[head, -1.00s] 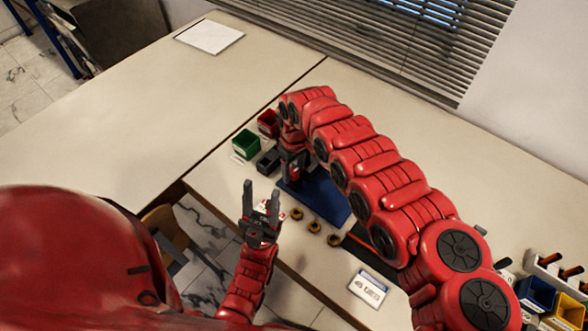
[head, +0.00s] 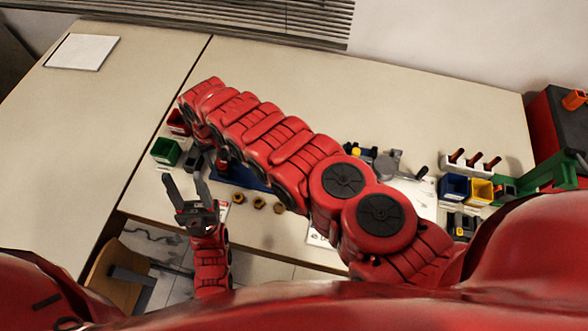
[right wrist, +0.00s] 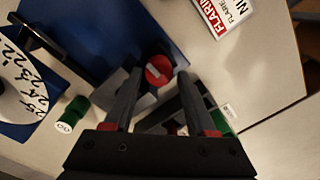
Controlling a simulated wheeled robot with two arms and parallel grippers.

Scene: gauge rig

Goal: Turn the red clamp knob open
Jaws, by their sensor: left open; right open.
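The red clamp knob (right wrist: 159,71) has a pale bar across its top and shows in the right wrist view. It lies between and just beyond the tips of my right gripper (right wrist: 159,82), which is open around its near side; I cannot tell whether they touch. A grey block beneath the knob is partly hidden by the fingers. My left gripper (head: 187,182) is open and empty, above the table's front edge.
In the head view, green (head: 166,151) and red (head: 178,121) bins stand left, with several brass pieces (head: 259,202) near the front edge. The left table is mostly clear.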

